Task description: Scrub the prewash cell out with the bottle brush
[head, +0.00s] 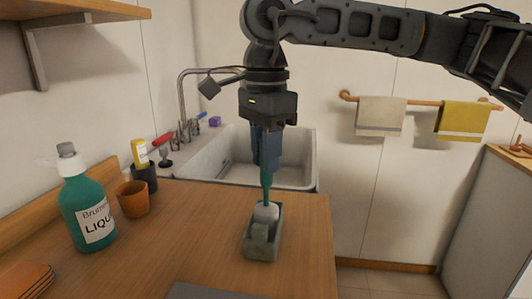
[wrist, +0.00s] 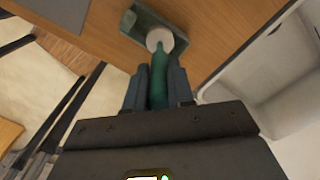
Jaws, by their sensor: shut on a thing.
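My gripper (head: 267,165) is shut on the green handle of the bottle brush (head: 266,186), which points straight down. The brush's pale round head (head: 266,211) sits at the open top of a small grey-green box, the prewash cell (head: 261,247), on the wooden counter. In the wrist view the brush handle (wrist: 159,80) runs between the two fingers to the pale head, which overlaps the cell (wrist: 146,22). How deep the head is in the cell, and the cell's inside, I cannot tell.
A white sink (head: 235,165) with a tap lies behind the counter. A green liquid bottle (head: 88,215), an orange cup (head: 133,199) and a dark holder with a yellow bottle (head: 144,176) stand at left. The counter (head: 305,225) is clear right of the cell.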

